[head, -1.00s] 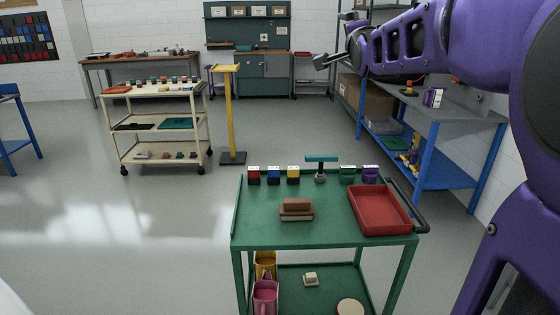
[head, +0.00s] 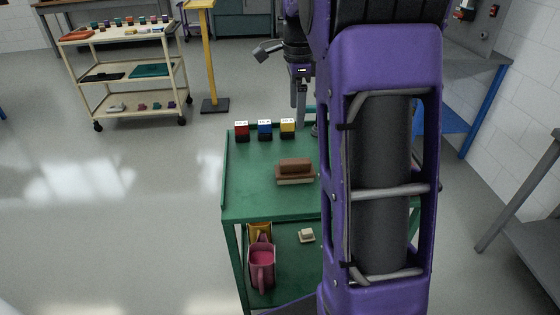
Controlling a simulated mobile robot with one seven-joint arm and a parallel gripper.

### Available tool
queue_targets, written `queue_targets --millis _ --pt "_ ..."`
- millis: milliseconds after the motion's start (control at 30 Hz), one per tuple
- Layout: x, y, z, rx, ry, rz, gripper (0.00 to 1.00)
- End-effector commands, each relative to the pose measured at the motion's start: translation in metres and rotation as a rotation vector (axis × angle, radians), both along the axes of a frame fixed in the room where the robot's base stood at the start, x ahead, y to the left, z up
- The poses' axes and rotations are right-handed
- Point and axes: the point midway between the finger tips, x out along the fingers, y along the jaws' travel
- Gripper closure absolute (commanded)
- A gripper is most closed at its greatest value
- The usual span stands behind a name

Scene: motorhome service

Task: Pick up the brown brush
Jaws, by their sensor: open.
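The brown brush (head: 295,167) lies on the top of the green cart (head: 256,196), with a brown back and a paler lower part. My gripper (head: 300,112) points down near the cart's far edge, behind the brush in the picture and apart from it. It is open, with nothing seen between its fingers. My purple arm covers the right part of the cart top.
Red (head: 241,131), blue (head: 265,129) and yellow (head: 288,128) small blocks line the far edge. A pink jug (head: 262,268) and a pale block (head: 306,235) are on the lower shelf. The cart top left of the brush is clear.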

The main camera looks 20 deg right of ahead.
Motion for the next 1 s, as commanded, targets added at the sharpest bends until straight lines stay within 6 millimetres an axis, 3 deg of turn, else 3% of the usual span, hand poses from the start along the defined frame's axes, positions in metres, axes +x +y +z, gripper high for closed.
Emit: queue_targets --millis 167,600,1000 --pt "-0.008 0.001 -0.016 0.032 0.048 -0.012 0.0" --pt "-0.009 0.001 -0.107 0.031 0.047 -0.013 0.0" --pt "-0.008 0.0 -0.138 0.031 0.045 -0.012 0.0"
